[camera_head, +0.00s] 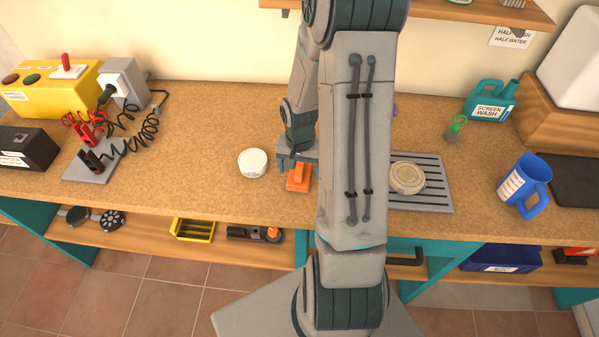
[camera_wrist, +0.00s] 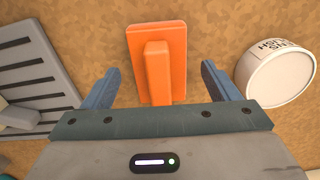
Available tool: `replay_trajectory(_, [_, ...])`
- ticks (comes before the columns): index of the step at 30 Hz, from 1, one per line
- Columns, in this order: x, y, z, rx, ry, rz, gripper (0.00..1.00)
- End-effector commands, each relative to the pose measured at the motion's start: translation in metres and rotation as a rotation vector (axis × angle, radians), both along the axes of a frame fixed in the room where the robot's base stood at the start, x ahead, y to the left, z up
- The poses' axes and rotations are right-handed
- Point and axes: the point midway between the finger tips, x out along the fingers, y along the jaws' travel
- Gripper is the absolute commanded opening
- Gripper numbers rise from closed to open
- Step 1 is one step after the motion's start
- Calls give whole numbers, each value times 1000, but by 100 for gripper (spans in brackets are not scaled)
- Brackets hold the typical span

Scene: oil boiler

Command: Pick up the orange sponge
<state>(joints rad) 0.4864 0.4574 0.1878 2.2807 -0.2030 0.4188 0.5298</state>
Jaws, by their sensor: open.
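The orange sponge (camera_head: 299,178) lies on the cork-coloured worktop, just left of my arm in the head view. In the wrist view the orange sponge (camera_wrist: 157,62) is a flat orange slab with a raised orange bar on it. My gripper (camera_wrist: 158,80) is open, with one blue-grey finger on each side of the bar. The fingers show gaps to the bar and touch nothing that I can see. In the head view my gripper (camera_head: 298,157) is at the sponge's far side, partly hidden by my arm.
A round white tub (camera_head: 253,163) stands close left of the sponge; it also shows in the wrist view (camera_wrist: 280,74). A grey slotted tray (camera_head: 432,193) with a round beige item is at right. A blue jug (camera_head: 524,187) stands farther right. Black coiled leads (camera_head: 140,133) lie left.

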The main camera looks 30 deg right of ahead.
Motion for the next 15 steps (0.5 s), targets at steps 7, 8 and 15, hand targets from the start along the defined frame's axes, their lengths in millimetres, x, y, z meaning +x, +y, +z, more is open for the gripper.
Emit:
replay_trajectory(7, [0, 0, -16, 0, 0, -1, 82])
replay_trajectory(8, [0, 0, -16, 0, 0, -1, 82])
replay_trajectory(15, [0, 0, -16, -1, -1, -1, 62])
